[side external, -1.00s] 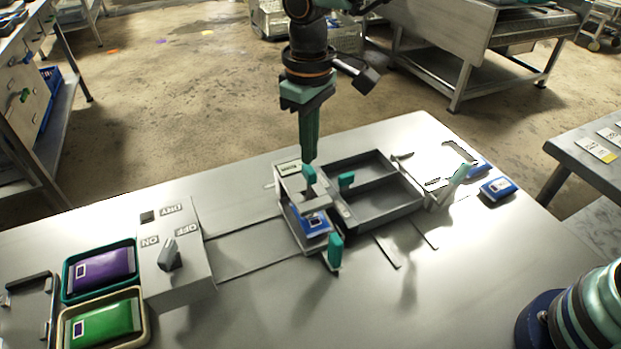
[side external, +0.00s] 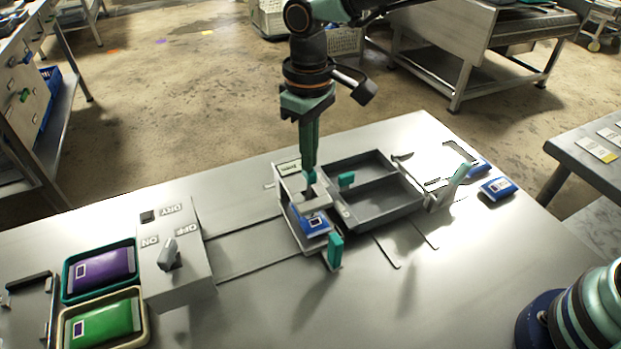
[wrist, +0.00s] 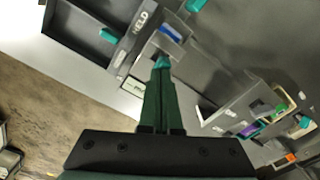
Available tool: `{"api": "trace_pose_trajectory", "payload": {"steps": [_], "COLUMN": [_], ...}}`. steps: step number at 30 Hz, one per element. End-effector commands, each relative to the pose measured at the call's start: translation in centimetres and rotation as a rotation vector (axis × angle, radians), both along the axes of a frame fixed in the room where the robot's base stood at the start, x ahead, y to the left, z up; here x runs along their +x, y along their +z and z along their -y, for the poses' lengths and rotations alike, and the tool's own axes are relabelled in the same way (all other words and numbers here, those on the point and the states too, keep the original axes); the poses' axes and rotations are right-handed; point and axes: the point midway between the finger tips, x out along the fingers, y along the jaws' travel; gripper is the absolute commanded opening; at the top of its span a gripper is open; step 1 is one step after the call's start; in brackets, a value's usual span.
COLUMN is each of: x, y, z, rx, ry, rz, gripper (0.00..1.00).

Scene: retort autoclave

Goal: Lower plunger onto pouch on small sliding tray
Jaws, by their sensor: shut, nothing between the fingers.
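My gripper (side external: 309,167) is shut and empty, pointing straight down over the plunger (side external: 310,178), a small teal-topped post in the press at the table's middle. The fingertips look to be at or touching the plunger's top; the exact contact is hard to tell. In the wrist view my gripper (wrist: 160,72) covers most of the plunger. The blue pouch (side external: 315,226) lies on the small sliding tray (side external: 297,236), partly under the press's pale crossbar. The pouch also shows in the wrist view (wrist: 170,34). The tray's teal handle (side external: 335,250) stands at its front.
A switch box (side external: 175,262) and trays with purple (side external: 103,268) and green (side external: 105,320) pouches stand left. Another blue pouch (side external: 497,188) lies right. The table between box and press is fairly clear.

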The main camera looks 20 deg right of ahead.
Motion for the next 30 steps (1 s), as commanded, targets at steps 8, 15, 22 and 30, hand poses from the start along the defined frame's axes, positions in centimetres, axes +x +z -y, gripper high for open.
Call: {"api": "trace_pose_trajectory", "payload": {"steps": [8,15,22,30], "x": [0.0,0.0,0.0,0.0], "y": [-0.6,-0.3,1.4,3.4], "z": [0.0,0.0,0.0,0.0], "rx": [-0.001,0.000,0.001,0.001], "ry": [0.000,0.000,0.000,0.000], "rz": [-0.002,0.000,0.002,0.002], "gripper": [0.00,0.00,0.00,0.00]}}
